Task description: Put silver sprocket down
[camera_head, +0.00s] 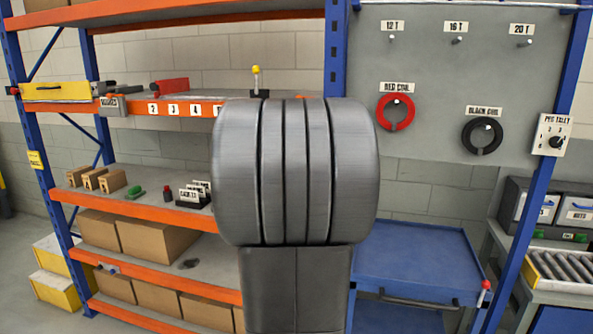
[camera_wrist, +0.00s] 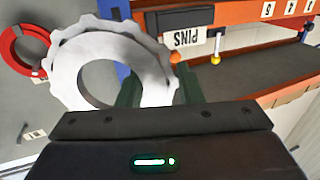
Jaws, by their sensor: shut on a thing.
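The silver sprocket (camera_wrist: 105,46), a toothed ring with a wide round hole, shows at the upper left of the wrist view. My gripper (camera_wrist: 158,92) is shut on the sprocket's near right rim; the dark green fingers are partly hidden behind the sprocket and the gripper body. The sprocket is held up in front of the grey panel, and I cannot tell its distance from it. In the head view my own arm fills the middle and hides the gripper and the sprocket.
The grey panel (camera_head: 430,75) has bare pegs labelled 12 T, 16 T and 20 T, with a red coil (camera_head: 383,113) and black coil (camera_head: 467,135) below. A blue cart (camera_head: 415,255) stands beneath. Orange shelves (camera_head: 130,185) hold boxes at left. A PINS label (camera_wrist: 183,40) is close right of the sprocket.

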